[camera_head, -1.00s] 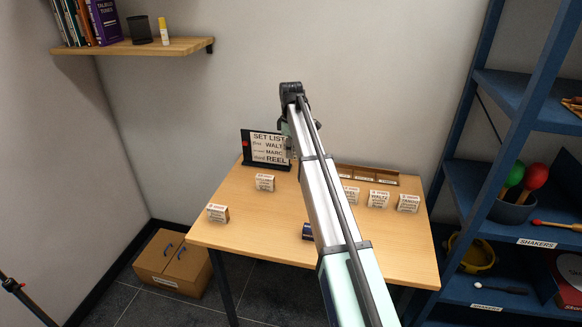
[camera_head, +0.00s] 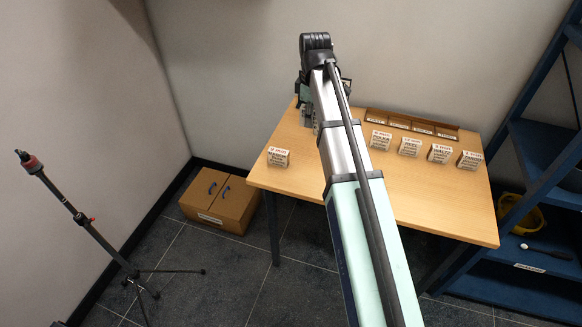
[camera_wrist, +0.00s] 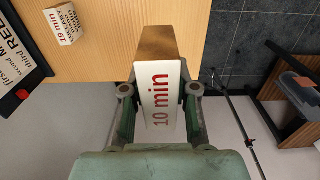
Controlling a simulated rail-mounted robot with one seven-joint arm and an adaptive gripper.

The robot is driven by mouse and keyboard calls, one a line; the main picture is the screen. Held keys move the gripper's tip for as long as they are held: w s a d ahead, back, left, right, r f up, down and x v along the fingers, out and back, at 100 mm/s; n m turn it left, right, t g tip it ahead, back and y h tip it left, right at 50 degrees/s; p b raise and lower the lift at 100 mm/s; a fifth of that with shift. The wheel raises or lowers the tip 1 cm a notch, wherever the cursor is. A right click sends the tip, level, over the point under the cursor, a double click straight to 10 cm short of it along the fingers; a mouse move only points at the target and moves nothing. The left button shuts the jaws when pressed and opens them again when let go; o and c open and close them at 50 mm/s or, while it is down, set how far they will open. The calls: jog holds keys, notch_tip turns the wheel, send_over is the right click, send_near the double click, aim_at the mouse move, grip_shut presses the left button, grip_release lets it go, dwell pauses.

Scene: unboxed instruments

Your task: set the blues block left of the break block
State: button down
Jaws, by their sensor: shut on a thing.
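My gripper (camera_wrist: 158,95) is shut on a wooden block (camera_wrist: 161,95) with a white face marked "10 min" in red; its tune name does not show. In the head view my arm hides most of the gripper. One block (camera_head: 278,157) stands at the table's left end, its label too small to read surely. Which block is break I cannot tell.
Several labelled blocks (camera_head: 410,147) stand in a row at the table's right, before a wooden rack (camera_head: 412,124). A floor box (camera_head: 218,200) and a stand (camera_head: 85,218) are left of the table.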

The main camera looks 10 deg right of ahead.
aim_at(307, 171)
jog(key=shift+s+a+f, duration=0.15)
jog(key=shift+a+f, duration=0.05)
jog(key=shift+f, duration=0.2)
notch_tip(307, 171, down, 19)
jog(key=p, duration=0.2)
jog(key=shift+d+f+p, duration=0.1)
jog(key=shift+d+p, duration=0.05)
jog(key=shift+p, duration=0.2)
jog(key=shift+f, duration=0.2)
jog(key=c, duration=0.9)
grip_release()
jog(key=shift+r, duration=0.1)
notch_tip(307, 171, up, 12)
jog(key=b, duration=0.2)
jog(key=shift+r, duration=0.15)
